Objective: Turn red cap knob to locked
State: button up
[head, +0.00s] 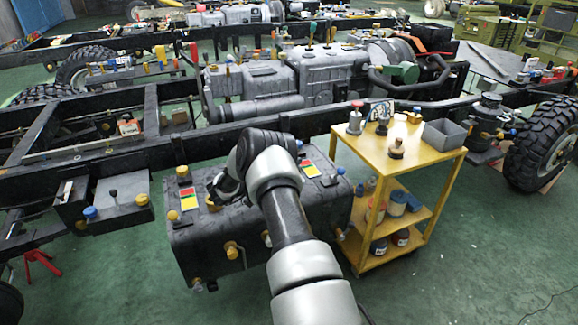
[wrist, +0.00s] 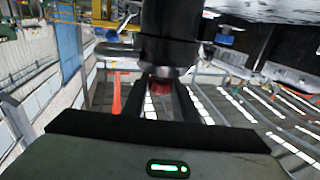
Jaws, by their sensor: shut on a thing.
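In the head view my arm reaches down to the top of a black tank (head: 205,253), and my dark gripper (head: 216,196) is low at the tank's upper left part. In the wrist view the two dark fingers of my gripper (wrist: 159,98) close around a small red piece, which looks like the red cap knob (wrist: 158,86). A dark cylinder with a silvery collar (wrist: 166,69) sits directly beyond it. The knob is hidden by my gripper in the head view, so its turned position cannot be told. A yellow, red and green label plate (head: 188,198) lies left of my gripper.
A second label plate (head: 309,169) is on the tank's right part. Yellow fittings (head: 232,250) stick out of the tank's front. A black chassis rail (head: 225,131) runs close behind. A yellow cart (head: 436,159) stands to the right. Green floor at the lower right is clear.

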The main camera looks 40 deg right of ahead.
jog(key=shift+m+g, duration=0.4)
jog(key=shift+g, duration=0.2)
jog(key=o, duration=1.1)
jog(key=a+p, duration=0.1)
jog(key=a, duration=0.6)
jog(key=shift+w+a, duration=0.1)
jog(key=shift+a, duration=0.1)
jog(key=shift+w+r, duration=0.1)
